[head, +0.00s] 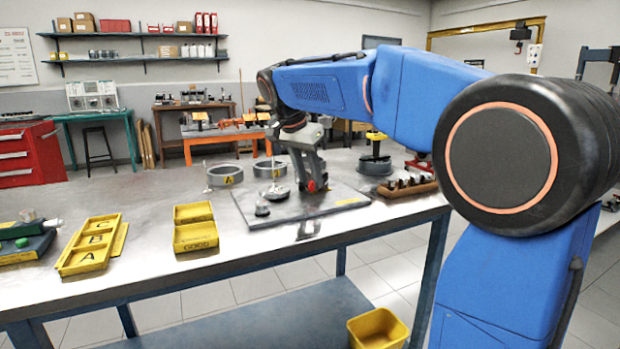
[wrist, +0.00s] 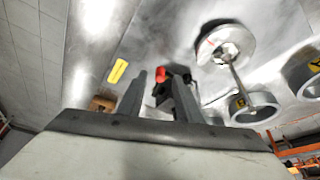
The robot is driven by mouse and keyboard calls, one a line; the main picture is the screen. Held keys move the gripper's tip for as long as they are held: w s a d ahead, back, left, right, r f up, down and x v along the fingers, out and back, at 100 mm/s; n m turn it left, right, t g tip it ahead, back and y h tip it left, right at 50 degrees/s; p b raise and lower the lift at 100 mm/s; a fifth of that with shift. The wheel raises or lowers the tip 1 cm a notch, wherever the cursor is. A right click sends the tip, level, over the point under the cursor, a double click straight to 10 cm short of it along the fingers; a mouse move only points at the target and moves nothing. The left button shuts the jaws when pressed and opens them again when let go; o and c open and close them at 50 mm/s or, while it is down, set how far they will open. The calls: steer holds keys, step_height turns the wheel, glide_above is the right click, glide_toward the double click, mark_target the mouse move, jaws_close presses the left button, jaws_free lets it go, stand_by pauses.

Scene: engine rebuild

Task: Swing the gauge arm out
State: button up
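My gripper (head: 312,186) is low over a grey plate (head: 240,206) on the bench. In the wrist view its two fingers (wrist: 160,82) stand apart, with a small red and black part (wrist: 161,74) at the fingertips. A clear gap shows beside the left finger, and I cannot tell whether the right finger touches the part. A pale round disc with a thin upright rod (head: 279,192) stands on the plate left of the gripper. It also shows at the right of the wrist view (wrist: 228,42). I cannot tell for certain which part is the gauge arm.
Two grey rings (head: 225,175) stand behind the plate. A small grey knobbed piece (head: 262,208) is at the plate's left. Yellow bins (head: 195,236) and lettered trays (head: 90,245) lie further left. A brown rack of metal parts (head: 408,190) is at the right. Bare bench shows between bins and plate.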

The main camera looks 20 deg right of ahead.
steer(key=shift+w+d+f, duration=0.1)
steer(key=shift+d+f, duration=0.1)
steer(key=shift+f, duration=0.3)
jaws_close()
steer(key=shift+a, duration=0.1)
steer(key=a+m, duration=0.1)
steer(key=a+m+g, duration=0.1)
steer(key=m, duration=0.1)
steer(key=shift+w+a+m+h, duration=0.1)
steer(key=shift+w+m+h, duration=0.2)
steer(key=shift+h, duration=0.1)
steer(key=shift+w+a+m+g, duration=0.3)
steer(key=shift+a+m+g, duration=0.15)
steer(key=shift+m, duration=0.5)
steer(key=shift+w+a+m+g, duration=0.25)
steer(key=shift+a+m+g, duration=0.2)
steer(key=shift+m, duration=0.5)
